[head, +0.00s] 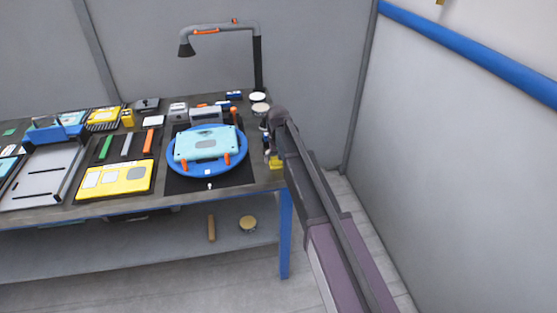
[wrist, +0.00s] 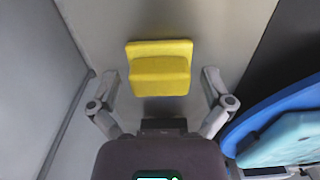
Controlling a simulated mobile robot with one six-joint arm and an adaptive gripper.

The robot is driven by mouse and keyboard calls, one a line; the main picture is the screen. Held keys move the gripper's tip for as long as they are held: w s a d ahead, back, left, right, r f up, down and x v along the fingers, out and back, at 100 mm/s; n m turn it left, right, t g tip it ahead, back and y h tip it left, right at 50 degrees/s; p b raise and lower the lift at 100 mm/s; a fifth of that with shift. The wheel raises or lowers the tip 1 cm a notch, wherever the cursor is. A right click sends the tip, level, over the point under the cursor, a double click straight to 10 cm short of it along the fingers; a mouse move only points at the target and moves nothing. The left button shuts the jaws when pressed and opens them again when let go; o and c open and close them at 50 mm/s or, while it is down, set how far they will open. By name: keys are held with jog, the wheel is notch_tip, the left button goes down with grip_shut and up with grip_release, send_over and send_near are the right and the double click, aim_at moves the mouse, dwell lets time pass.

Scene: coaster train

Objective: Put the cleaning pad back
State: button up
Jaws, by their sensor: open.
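A yellow block with a raised middle (wrist: 160,72), which looks like the cleaning pad, lies on the grey bench top in the wrist view. In the head view a small yellow part of it (head: 276,163) shows at the right end of the bench, partly hidden by my gripper (head: 268,143). In the wrist view my gripper (wrist: 160,84) is open, with one finger to the left and one to the right of the pad. I see no finger touching it. The height of the fingers over the bench is hard to tell.
A blue round plate (head: 207,172) with a light-blue device (head: 203,144) stands on a dark mat just left of my gripper. Small round tins (head: 259,108) and a lamp (head: 257,65) stand behind. The bench's right edge and a grey wall are close.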

notch_tip(320, 180, up, 12)
jog(key=p, duration=1.2)
jog(key=shift+r, duration=0.1)
jog(key=shift+s, duration=0.1)
dwell(0.6)
jog(key=s+d+m, duration=0.3)
jog(key=s+d, duration=2)
jog(key=s, duration=0.2)
jog(key=shift+s, duration=0.35)
jog(key=shift+d, duration=0.1)
